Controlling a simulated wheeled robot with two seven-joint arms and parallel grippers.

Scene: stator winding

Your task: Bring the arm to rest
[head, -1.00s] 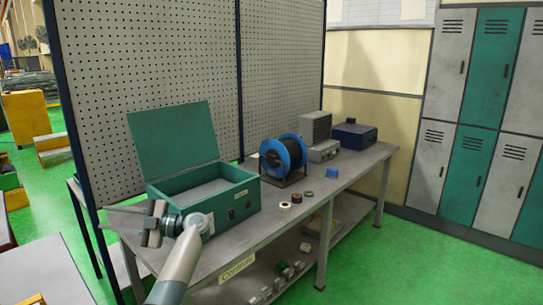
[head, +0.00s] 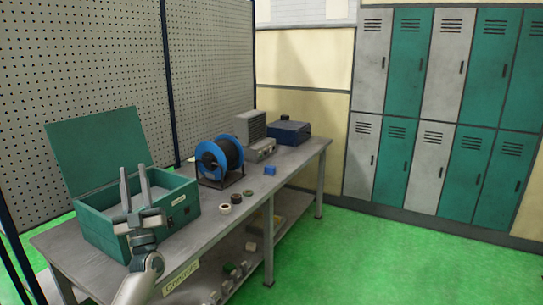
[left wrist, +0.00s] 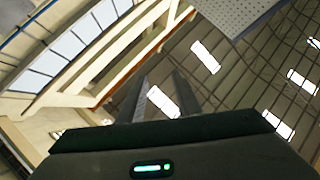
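My left gripper (head: 134,186) points upward in front of the open green box in the head view. Its two fingers stand apart with nothing between them. In the left wrist view its fingers (left wrist: 158,98) also show apart and empty, against the ceiling. My right gripper is in neither view.
The grey workbench (head: 222,226) holds the green box (head: 100,232) with its lid up, a blue cable reel (head: 220,160), several tape rolls, a small blue block (head: 270,170) and a blue unit (head: 289,132). Lockers (head: 440,110) line the back wall. Green floor (head: 370,255) is clear at right.

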